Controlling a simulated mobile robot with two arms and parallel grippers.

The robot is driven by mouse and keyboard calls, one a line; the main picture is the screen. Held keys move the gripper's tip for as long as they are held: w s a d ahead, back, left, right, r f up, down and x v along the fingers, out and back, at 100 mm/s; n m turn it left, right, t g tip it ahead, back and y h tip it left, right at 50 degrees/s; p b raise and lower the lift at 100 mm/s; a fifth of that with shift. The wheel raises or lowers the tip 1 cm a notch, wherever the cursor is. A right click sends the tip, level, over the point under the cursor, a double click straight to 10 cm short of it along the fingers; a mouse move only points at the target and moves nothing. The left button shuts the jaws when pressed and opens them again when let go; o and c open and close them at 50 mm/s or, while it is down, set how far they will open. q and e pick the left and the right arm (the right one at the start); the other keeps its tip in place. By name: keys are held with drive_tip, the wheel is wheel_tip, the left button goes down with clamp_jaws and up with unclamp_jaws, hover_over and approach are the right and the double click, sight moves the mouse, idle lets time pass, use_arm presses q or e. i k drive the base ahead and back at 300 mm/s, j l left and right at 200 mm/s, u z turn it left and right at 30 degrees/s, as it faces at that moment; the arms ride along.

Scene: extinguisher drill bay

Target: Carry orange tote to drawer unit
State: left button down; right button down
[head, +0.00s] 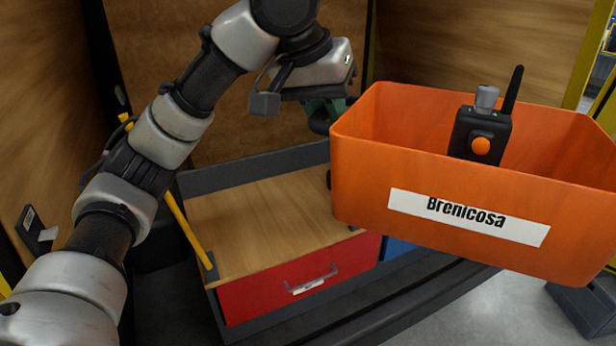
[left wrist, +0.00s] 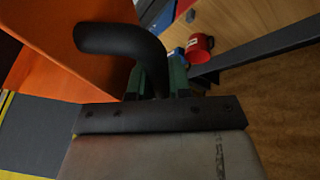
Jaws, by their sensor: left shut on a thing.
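The orange tote (head: 365,185) with a white "Brenicosa" label hangs in the air at the right of the head view. A black handheld radio (head: 480,130) with an orange button and antenna stands up inside it. In the left wrist view the tote's orange wall (left wrist: 50,50) fills the upper left. My left gripper (head: 322,112) is at the tote's far left corner; its green fingers (left wrist: 158,82) are shut on a black curved handle (left wrist: 120,40). The drawer unit (head: 255,215) has a wooden top and a red drawer (head: 310,280); the tote hides its right part. My right gripper is not in view.
A red mug (left wrist: 199,47) stands on a wooden surface in the left wrist view. A yellow bar (head: 188,230) leans at the unit's left. Wooden panels (head: 240,120) enclose the bay. The visible left part of the unit's top is clear.

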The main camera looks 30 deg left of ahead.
sight(263, 216)
drive_tip(key=i+u, duration=0.25)
drive_tip(key=u, duration=0.15)
drive_tip(key=i+u, duration=0.35)
drive_tip(key=i+l+u, duration=0.1)
drive_tip(key=u, duration=0.3)
drive_tip(key=i+j, duration=0.1)
drive_tip(key=i, duration=0.25)
drive_tip(key=i+j+u, duration=0.15)
drive_tip(key=i, duration=0.2)
